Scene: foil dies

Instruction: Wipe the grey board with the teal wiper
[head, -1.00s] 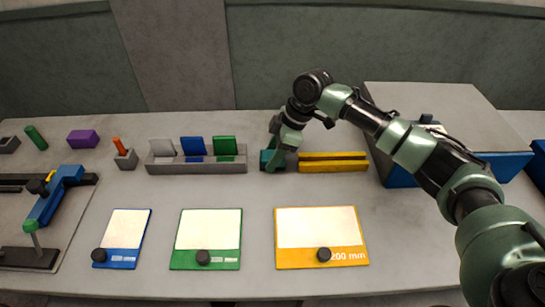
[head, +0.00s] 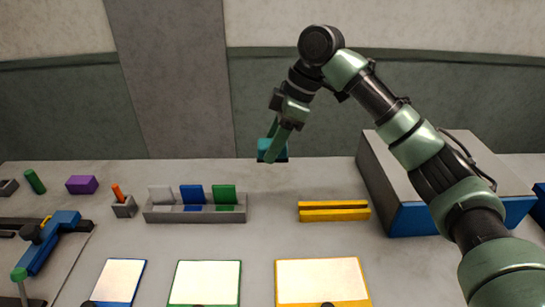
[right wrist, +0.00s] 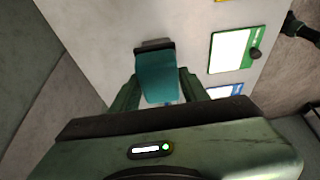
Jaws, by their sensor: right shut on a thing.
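The teal wiper (head: 265,146) is held up above the back of the table in the head view. My right gripper (head: 278,146) is shut on it. In the right wrist view the wiper (right wrist: 157,75) sits between the fingers, with a dark strip along its far end. A flat grey board (head: 72,258) lies at the left of the table, under a blue arm with a green knob; it is partly cut off by the frame. The wiper is well away from it, to the right. My left gripper is not in view.
A yellow bar (head: 335,211) and a grey rack (head: 195,215) with upright cards stand along the back. A large grey and blue box (head: 420,222) is at the right. Several framed cards, one green-edged (head: 205,283), lie in front. Bare table lies between rack and bar.

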